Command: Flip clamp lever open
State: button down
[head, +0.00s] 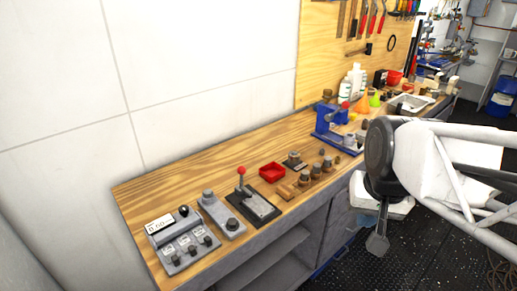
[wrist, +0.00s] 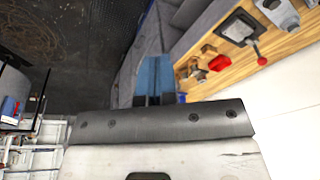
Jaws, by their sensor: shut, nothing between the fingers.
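A lever with a red ball knob (head: 241,171) stands upright on a dark base plate (head: 262,212) on the wooden bench. It also shows at the upper right of the wrist view, with its red knob (wrist: 262,61) and plate (wrist: 237,28). A blue device (head: 326,121) with a red-tipped handle stands farther along the bench; I cannot tell which of the two is the clamp. My gripper (head: 377,244) hangs in front of the bench, right of the lever and apart from both devices. Its fingers (wrist: 153,80) are together and empty in the wrist view.
A control box with knobs (head: 182,240) and a grey box (head: 222,214) sit left of the lever. A red tray (head: 272,172) and a wooden block with knobs (head: 303,180) sit right of it. Bottles (head: 354,80) stand farther back. Dark floor (head: 415,262) lies open before the bench.

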jog(key=w+a+f+m+y, duration=0.1)
jog(key=w+a+f+m, duration=0.1)
jog(key=w+a, duration=0.8)
jog(key=w+a+f+m+g+y, duration=0.1)
jog(key=w+a+m, duration=0.3)
jog(key=w+a, duration=0.6)
jog(key=w+f, duration=0.1)
jog(key=w, duration=0.7)
jog(key=shift+a+f, duration=0.25)
jog(key=shift+a, duration=0.05)
jog(key=shift+f, duration=0.15)
jog(key=shift+w+a+f, duration=0.6)
jog(key=shift+a+f, duration=0.3)
jog(key=shift+f, duration=0.8)
jog(key=shift+w+a+f, duration=0.6)
jog(key=shift+a+f, duration=0.35)
jog(key=shift+f, duration=0.8)
jog(key=shift+w+a+f, duration=0.6)
jog(key=shift+a+f, duration=0.3)
jog(key=shift+f, duration=0.8)
